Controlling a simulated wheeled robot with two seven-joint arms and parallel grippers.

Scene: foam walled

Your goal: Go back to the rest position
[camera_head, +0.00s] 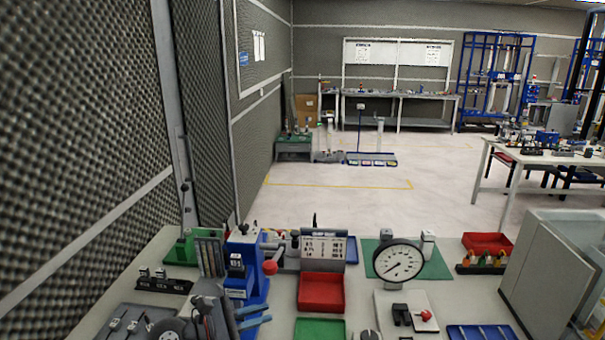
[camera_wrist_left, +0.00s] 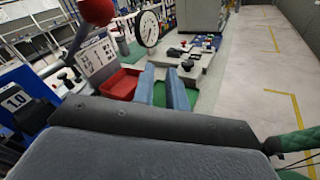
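My left gripper (camera_head: 262,322) is at the lower left of the head view, over the workbench, beside the blue press-like device. Its two blue-grey fingers are a little apart. In the left wrist view the fingers (camera_wrist_left: 165,88) point away toward the bench, with a narrow gap and nothing visible between them. My right gripper does not show in either view.
A dial gauge (camera_head: 398,262) stands to the right. A foam wall (camera_head: 80,130) runs along the left. Open floor (camera_head: 400,205) lies beyond.

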